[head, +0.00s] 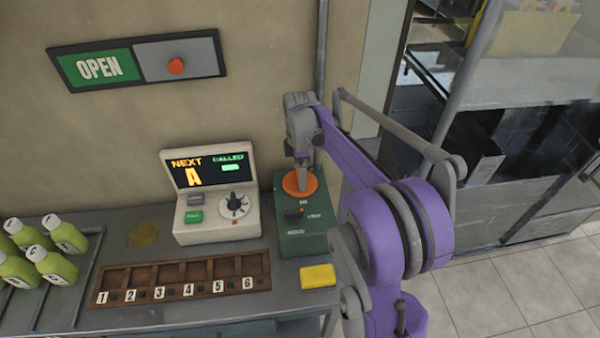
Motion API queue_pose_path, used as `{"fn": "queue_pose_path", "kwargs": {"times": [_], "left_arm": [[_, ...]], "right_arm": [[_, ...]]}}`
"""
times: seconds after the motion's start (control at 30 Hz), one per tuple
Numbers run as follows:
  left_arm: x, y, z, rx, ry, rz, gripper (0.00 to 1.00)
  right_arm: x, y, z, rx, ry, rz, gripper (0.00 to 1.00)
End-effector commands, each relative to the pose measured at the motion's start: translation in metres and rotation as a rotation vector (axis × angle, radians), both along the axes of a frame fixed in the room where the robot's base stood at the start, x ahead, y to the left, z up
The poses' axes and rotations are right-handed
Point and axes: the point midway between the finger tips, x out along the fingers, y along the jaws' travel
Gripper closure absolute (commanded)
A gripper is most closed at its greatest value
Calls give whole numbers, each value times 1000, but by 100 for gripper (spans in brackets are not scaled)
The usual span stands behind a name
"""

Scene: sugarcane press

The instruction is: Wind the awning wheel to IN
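No part marked as an awning wheel is clear in the head view. An orange disc (292,186) sits on the top of a green box (305,243) on the counter. I cannot tell whether this disc is the wheel. Small pale labels and a dark switch (294,214) show on the box, too small to read surely. My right gripper (301,182) points down at the disc, its tips at or just over it and hiding part of it. Whether it touches or grips, and whether its fingers are apart, I cannot tell. My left gripper is out of view.
On the counter (140,255) are a display unit (217,206) with a knob, a numbered wooden rack (180,277), a yellow block (318,276) and several green bottles (52,265) at left. An OPEN sign (99,67) with a red button hangs on the wall. Tiled floor lies right.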

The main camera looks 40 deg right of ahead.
Motion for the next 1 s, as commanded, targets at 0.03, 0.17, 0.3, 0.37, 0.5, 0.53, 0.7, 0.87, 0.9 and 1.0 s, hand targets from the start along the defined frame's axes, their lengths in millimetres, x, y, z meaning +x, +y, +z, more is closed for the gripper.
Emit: {"fn": "queue_pose_path", "kwargs": {"times": [0.03,0.17,0.3,0.37,0.5,0.53,0.7,0.87,0.9,1.0], "left_arm": [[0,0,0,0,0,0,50],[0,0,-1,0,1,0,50],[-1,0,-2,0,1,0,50],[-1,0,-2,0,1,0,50],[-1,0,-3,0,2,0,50],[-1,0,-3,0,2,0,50],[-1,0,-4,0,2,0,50],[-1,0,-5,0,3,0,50],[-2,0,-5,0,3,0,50],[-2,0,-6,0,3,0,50]], "right_arm": [[0,0,0,0,0,-36,73],[0,0,0,0,0,-150,73],[0,0,0,0,0,-284,73],[0,0,0,0,0,-340,73],[0,0,0,-1,-1,-474,73],[0,0,0,-1,-1,-502,73],[0,0,0,-1,-1,-664,73],[0,0,0,-1,-1,-815,73],[0,0,0,-1,-1,-854,73],[0,0,1,-1,-1,-949,73]]}}
